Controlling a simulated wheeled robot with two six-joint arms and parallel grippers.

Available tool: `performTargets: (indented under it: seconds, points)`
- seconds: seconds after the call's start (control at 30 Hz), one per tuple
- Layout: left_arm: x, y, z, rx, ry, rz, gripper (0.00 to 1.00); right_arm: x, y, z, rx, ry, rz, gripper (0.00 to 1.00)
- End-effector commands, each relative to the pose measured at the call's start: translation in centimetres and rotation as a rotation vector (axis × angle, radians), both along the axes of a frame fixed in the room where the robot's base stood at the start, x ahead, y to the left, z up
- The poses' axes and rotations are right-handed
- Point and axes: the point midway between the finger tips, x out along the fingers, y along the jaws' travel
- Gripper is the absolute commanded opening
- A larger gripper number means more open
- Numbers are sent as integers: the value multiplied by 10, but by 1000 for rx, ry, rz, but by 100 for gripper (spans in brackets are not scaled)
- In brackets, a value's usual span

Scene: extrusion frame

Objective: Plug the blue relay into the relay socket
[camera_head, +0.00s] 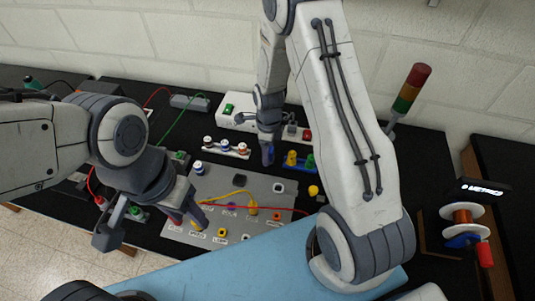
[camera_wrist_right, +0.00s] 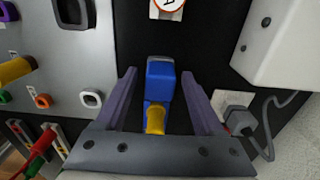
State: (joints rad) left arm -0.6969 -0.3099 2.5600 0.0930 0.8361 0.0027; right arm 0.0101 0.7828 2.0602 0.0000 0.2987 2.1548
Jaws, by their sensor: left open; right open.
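My right gripper (camera_head: 268,155) points down behind the grey panel. In the right wrist view the two fingers of this gripper (camera_wrist_right: 163,92) stand apart, with a blue block (camera_wrist_right: 160,72) and a yellow cylindrical piece (camera_wrist_right: 155,119) seen between them. I cannot tell whether the fingers touch the block, or whether it is the blue relay. My left gripper (camera_head: 187,217) is open low over the left part of the grey panel (camera_head: 232,184). A dark square opening (camera_head: 240,178) is in the panel's back part; I cannot tell if it is the relay socket.
A white box (camera_head: 237,109) stands further back. A red, amber and green signal tower (camera_head: 411,88) and a wire spool (camera_head: 462,216) are at right. Red and yellow cables cross the panel.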

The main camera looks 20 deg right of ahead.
Motion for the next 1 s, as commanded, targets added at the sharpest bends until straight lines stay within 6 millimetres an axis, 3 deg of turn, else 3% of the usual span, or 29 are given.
performTargets:
  seconds: [0.77,0.8,0.97,1.0]
  points:
    - [0,0,1,0,0,0,50,0,0,0,0,0,0,70]
    - [0,0,1,0,0,0,50,0,0,0,0,0,0,66]
    - [0,0,1,0,0,0,50,0,0,0,0,0,0,5]
    - [0,0,1,0,0,0,50,0,0,0,0,0,0,0]
